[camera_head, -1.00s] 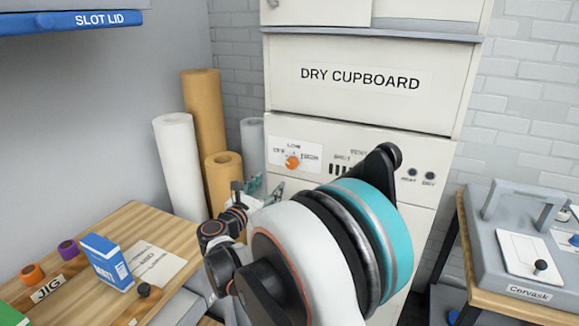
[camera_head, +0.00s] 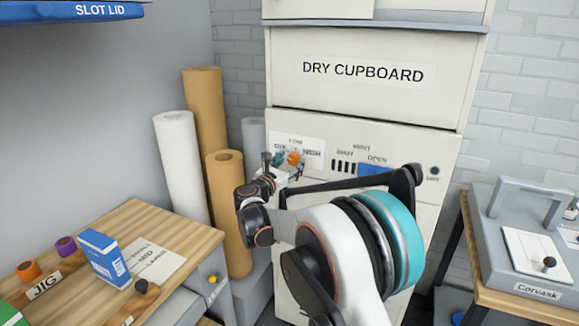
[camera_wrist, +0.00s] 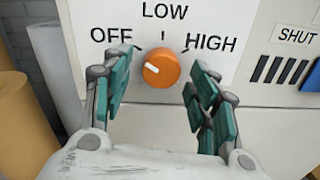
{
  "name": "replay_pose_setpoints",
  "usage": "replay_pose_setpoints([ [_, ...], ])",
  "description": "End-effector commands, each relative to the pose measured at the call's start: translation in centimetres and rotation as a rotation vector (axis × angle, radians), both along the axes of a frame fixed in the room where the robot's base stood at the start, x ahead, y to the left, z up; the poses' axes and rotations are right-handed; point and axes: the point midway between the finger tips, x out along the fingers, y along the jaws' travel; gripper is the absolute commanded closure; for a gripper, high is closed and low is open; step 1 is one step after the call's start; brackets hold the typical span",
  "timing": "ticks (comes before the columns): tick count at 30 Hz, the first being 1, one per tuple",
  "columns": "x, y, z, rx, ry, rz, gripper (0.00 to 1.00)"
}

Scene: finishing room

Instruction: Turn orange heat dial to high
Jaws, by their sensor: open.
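The orange heat dial (camera_wrist: 161,68) sits on a white plate (camera_wrist: 222,20) marked OFF, LOW and HIGH. Its white mark points left and slightly up, toward the OFF side. In the head view the dial (camera_head: 295,158) shows on the dry cupboard (camera_head: 290,85), partly behind my gripper. My gripper (camera_wrist: 160,82) is open, with one teal-padded finger to the left of the dial and the other to the right. Gaps show between both pads and the dial, so it is not gripped. In the head view my gripper (camera_head: 284,168) is small and partly blends with the plate.
Black vent slots (camera_head: 343,167) and a blue slider (camera_head: 374,169) lie right of the dial. Paper rolls (camera_head: 228,205) stand left of the cupboard. A wooden bench (camera_head: 190,230) with a blue box (camera_head: 104,259) is at lower left. A grey machine (camera_head: 495,225) stands right.

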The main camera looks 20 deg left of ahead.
Motion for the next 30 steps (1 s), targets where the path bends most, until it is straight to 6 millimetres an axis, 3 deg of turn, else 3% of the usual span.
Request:
replay_pose_setpoints([
  [7,0.04,-0.01,0.02,0.000,0.000,0.000,0.48],
  [12,0.03,-0.02,0.02,0.000,0.000,0.000,0.87],
  [13,0.03,-0.02,0.02,0.000,0.000,0.000,0.90],
  [23,0.03,0.00,0.04,0.023,-0.001,0.000,0.90],
  [30,0.02,0.03,0.11,0.139,-0.011,0.000,0.90],
])
